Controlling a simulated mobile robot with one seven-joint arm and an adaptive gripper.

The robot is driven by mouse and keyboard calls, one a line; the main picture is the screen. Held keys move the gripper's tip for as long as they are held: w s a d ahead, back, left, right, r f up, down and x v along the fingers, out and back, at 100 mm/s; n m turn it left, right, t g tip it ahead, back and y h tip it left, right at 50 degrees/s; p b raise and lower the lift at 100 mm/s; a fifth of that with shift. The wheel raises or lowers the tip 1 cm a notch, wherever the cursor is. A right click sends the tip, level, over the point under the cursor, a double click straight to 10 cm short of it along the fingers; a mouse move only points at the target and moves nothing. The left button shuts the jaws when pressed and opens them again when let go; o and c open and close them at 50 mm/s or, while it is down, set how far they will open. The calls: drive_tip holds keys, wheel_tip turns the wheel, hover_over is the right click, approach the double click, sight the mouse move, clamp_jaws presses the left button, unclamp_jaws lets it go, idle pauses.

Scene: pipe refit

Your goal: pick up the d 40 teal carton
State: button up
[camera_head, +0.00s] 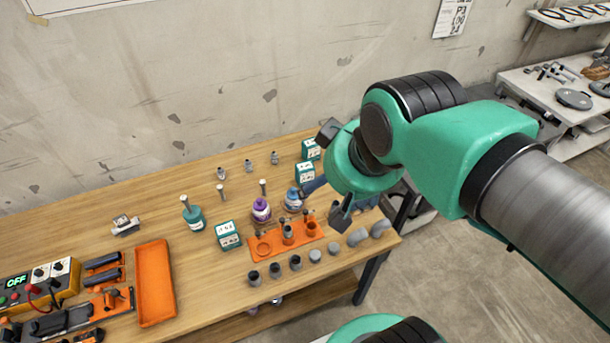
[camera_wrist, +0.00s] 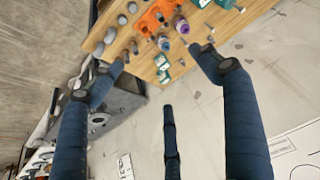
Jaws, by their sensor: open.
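Three teal cartons with white label faces stand on the wooden table in the head view: a front carton (camera_head: 228,236), a middle carton (camera_head: 304,173) and a back carton (camera_head: 310,149). Their size marks are too small to read, so I cannot tell which is d 40. My gripper (camera_head: 333,200) is open and empty, above the table's right part. It hides part of the area beside the middle carton. In the wrist view, two cartons (camera_wrist: 162,61) (camera_wrist: 163,77) show between the spread blue fingers of my gripper (camera_wrist: 163,68), well beyond the tips.
Purple (camera_head: 261,210) and blue (camera_head: 293,200) bottles stand near the orange pipe holder (camera_head: 265,268). A teal bottle (camera_head: 194,216) is farther left. Several grey fittings (camera_head: 295,262) line the front edge. An orange tray (camera_head: 154,283) lies left. The wall (camera_head: 200,80) rises behind.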

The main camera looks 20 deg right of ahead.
drive_tip(key=w+d+f+g+b, duration=0.1)
drive_tip(key=w+d+g, duration=0.1)
drive_tip(key=w, duration=1.2)
drive_tip(key=g+b, duration=0.3)
drive_tip(key=g, duration=0.1)
hover_over(304, 166)
wheel_tip(304, 166, down, 32)
drive_tip(key=shift+d+r+m, duration=0.1)
drive_tip(key=shift+r+m, duration=0.05)
drive_tip(key=shift+m, duration=0.15)
drive_tip(key=shift+f+b, duration=1.05)
drive_tip(key=shift+f, duration=3.25)
